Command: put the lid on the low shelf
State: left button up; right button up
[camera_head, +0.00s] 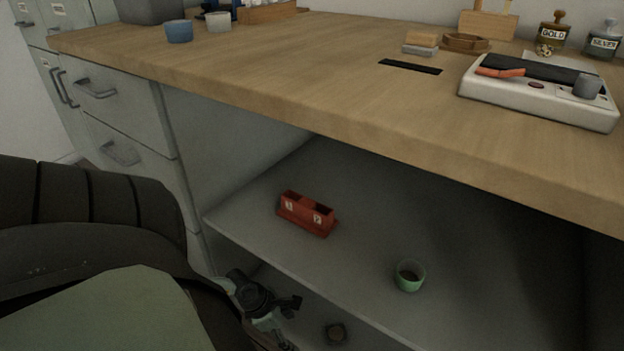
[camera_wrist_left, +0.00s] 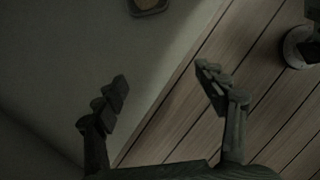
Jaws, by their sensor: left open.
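A small dark object with a brownish top (camera_head: 335,331) lies on the low shelf, under the shelf with the red box. It looks like the lid, but it is too dim to be sure. In the left wrist view it shows cut off at the top edge (camera_wrist_left: 148,5). The low shelf (camera_wrist_left: 165,50) is a plain grey surface there, ending at a straight edge over the floor. My left gripper (camera_wrist_left: 162,78) is open and empty, its fingers on either side of that edge, apart from the object. It also shows in the head view (camera_head: 285,312), left of the object.
The upper shelf (camera_head: 350,240) holds a red two-slot box (camera_head: 307,214) and a green cup (camera_head: 409,275). The wooden worktop (camera_head: 330,85) overhangs above. A drawer unit (camera_head: 125,120) stands left. Plank floor (camera_wrist_left: 190,120) lies outside the shelf edge.

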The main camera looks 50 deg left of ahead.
pick_arm(q)
jog(key=shift+s+a, duration=0.3)
jog(key=shift+s, duration=0.25)
jog(key=shift+s+a, duration=0.3)
jog(key=shift+s, duration=0.2)
